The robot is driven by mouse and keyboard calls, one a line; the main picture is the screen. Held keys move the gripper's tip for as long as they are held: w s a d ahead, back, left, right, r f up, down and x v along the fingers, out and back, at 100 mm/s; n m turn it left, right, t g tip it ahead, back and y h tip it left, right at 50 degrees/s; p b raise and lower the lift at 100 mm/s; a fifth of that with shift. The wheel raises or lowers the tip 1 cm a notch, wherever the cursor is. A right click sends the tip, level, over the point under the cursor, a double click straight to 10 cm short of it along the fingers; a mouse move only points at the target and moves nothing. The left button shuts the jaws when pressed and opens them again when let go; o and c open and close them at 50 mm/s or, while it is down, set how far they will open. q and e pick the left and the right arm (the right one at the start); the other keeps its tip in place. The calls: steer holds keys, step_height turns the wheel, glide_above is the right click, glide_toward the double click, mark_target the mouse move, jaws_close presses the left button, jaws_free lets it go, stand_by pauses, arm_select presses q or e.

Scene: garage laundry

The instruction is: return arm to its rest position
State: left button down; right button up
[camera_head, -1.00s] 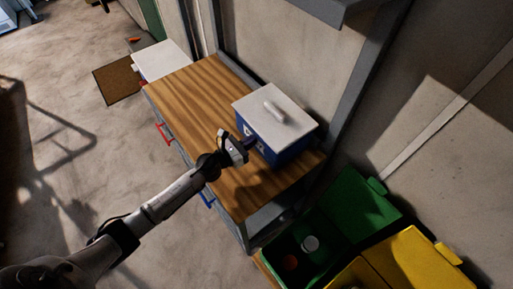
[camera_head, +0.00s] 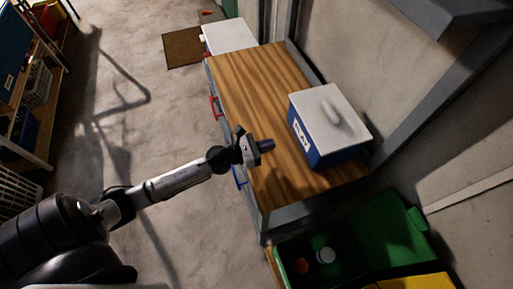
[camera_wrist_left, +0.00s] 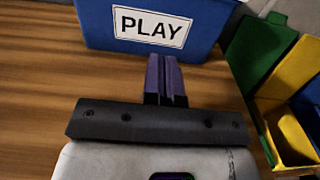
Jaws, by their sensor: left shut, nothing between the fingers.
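My left arm comes in from the left in the head view. Its left gripper (camera_head: 267,145) is over the left edge of the wooden tabletop (camera_head: 251,82). In the left wrist view the purple fingers (camera_wrist_left: 166,75) are together with nothing between them. They point toward a blue box (camera_wrist_left: 95,25) with a white "PLAY" label. The head view shows this blue box (camera_head: 325,156) with a white handled lid (camera_head: 318,103) on it, standing on the tabletop to the right of the gripper. A gap separates the fingertips from the box there. My right gripper is not in view.
An open green bin (camera_head: 389,223) and a yellow bin (camera_head: 425,284) stand at the lower right. A wall (camera_head: 464,140) rises behind the table. Shelving with baskets (camera_head: 37,88) stands at far left. The floor (camera_head: 130,120) between is mostly clear.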

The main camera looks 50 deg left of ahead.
arm_select(q)
steer(key=shift+v, duration=1.9)
